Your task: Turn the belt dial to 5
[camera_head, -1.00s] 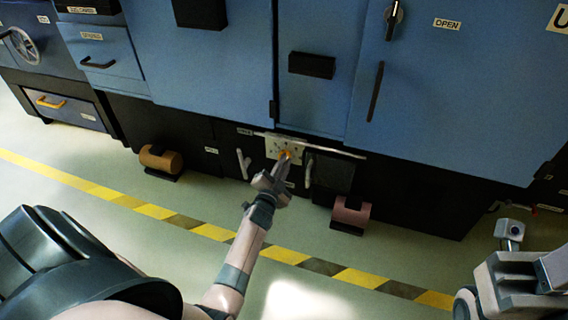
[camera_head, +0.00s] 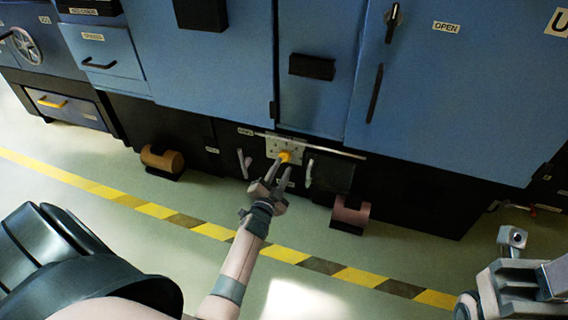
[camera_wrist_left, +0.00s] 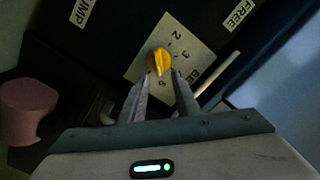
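The belt dial is a yellow knob (camera_head: 285,156) on a pale number plate (camera_head: 272,146) low on the machine's dark base. In the left wrist view the yellow knob (camera_wrist_left: 160,61) sits just beyond my fingertips, with digits around it on the plate (camera_wrist_left: 188,47). I cannot tell which digit it points to. My left gripper (camera_head: 276,167) is open and empty, its fingers apart in front of and slightly below the dial; in the wrist view its fingertips (camera_wrist_left: 162,76) are spread. My right arm's end (camera_head: 512,240) shows at the right edge, its fingers unclear.
Pale handles stand left (camera_head: 243,164) and right (camera_head: 309,172) of the plate. A pale bar (camera_head: 330,149) runs above it. An orange roll (camera_head: 161,160) and a pink roll (camera_head: 350,213) stick out low. The striped floor (camera_head: 210,231) in front is clear.

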